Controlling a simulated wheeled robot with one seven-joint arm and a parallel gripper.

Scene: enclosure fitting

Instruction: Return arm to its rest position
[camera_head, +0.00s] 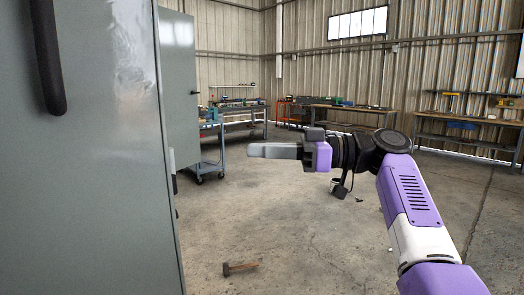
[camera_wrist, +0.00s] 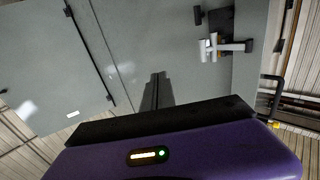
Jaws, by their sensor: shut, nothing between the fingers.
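My arm, purple and white, reaches in from the lower right in the head view. My gripper (camera_head: 274,151) points left, toward the grey cabinet (camera_head: 100,190), with a gap in the picture between its tip and the cabinet's edge. The gripper also shows in the wrist view (camera_wrist: 157,90), where its dark fingers are together with nothing held. Grey panels fill much of the wrist view behind the fingers.
The near grey cabinet, with a black handle (camera_head: 47,55), fills the left side. A hammer (camera_head: 241,268) lies on the concrete floor. Workbenches (camera_head: 345,112) line the far walls. The floor around my arm looks mostly clear.

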